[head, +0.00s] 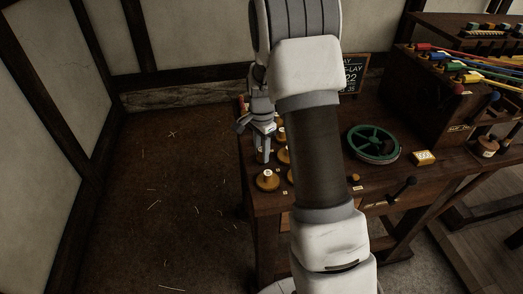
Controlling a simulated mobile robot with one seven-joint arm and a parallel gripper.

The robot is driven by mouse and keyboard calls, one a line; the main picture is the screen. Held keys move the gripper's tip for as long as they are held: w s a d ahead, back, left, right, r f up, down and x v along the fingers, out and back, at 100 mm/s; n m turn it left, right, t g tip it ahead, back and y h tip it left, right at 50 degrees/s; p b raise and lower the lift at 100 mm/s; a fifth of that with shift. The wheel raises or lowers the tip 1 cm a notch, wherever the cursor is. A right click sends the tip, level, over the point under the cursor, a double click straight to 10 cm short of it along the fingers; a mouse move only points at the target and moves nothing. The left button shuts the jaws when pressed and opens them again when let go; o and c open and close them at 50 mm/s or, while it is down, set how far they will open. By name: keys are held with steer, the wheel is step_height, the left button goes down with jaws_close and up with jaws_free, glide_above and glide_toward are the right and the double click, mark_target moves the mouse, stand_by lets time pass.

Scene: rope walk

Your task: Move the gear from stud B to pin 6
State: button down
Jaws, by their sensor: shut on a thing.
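My gripper (262,156) is at the left end of the dark wooden bench, fingers pointing down. It is shut on what seems to be a gear, though the grip is small and unclear. A yellow-brown round gear-like piece (267,181) with a small knob sits on the bench just below the fingertips. Another such piece (283,156) sits to the right of the fingers, partly hidden by my arm. I cannot read which spots are stud B and pin 6. My arm hides the middle of the bench.
A green spoked wheel (372,154) lies on the bench right of my arm. A dark cabinet with coloured rods (452,75) stands at right. The floor at left is clear but for straw.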

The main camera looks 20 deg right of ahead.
steer(key=shift+f, duration=0.2)
steer(key=shift+c, duration=2.3)
jaws_free()
steer(key=shift+r+p, duration=2.95)
steer(key=shift+r, duration=1.1)
